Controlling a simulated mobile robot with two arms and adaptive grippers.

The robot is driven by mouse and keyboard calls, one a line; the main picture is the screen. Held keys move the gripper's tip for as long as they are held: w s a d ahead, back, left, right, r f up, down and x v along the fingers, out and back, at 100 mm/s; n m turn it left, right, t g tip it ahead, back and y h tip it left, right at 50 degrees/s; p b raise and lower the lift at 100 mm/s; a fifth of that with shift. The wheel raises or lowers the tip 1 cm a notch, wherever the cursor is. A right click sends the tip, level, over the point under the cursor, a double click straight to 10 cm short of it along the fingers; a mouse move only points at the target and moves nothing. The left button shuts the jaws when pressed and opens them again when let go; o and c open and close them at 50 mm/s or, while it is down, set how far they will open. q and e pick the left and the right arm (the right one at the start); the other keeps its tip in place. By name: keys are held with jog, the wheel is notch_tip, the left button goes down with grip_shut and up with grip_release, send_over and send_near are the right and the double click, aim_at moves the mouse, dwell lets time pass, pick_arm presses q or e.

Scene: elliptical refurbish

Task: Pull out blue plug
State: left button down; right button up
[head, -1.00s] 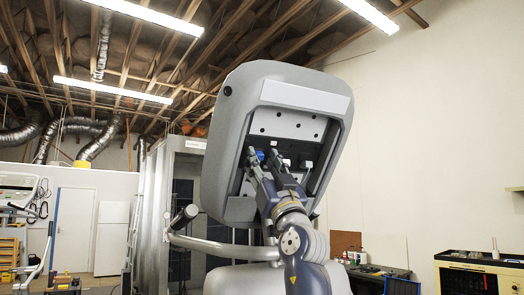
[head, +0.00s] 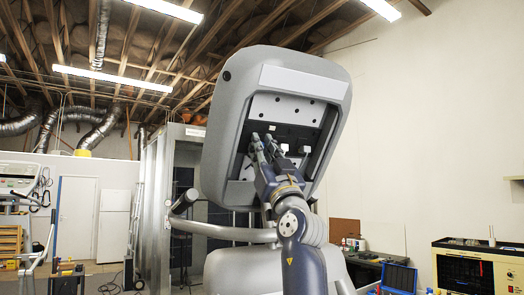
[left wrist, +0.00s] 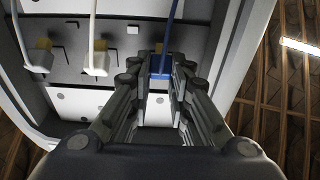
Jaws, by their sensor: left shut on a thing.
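The console (head: 216,150) is a tilted grey housing with an open back and a panel of sockets inside. My left gripper (head: 266,146) reaches up into this opening. In the left wrist view the blue plug (left wrist: 160,76), with a blue cable running up from it, is between the fingertips of my left gripper (left wrist: 160,84). The fingers are shut on it. I cannot tell how deep it sits in its socket. In the head view the blue plug is hidden by the fingers. My right gripper is in neither view.
Two white plugs with white cables, one nearer (left wrist: 97,62) and one farther left (left wrist: 40,58), sit beside the blue plug at yellow sockets. The console's side walls border the opening. A grey handlebar (head: 225,232) runs below the console.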

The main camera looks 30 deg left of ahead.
pick_arm(q)
jog(key=shift+d+f, duration=0.1)
jog(key=shift+f, duration=0.1)
jog(key=c, duration=1.5)
grip_release()
jog(key=v, duration=1.2)
jog(key=shift+d, duration=0.15)
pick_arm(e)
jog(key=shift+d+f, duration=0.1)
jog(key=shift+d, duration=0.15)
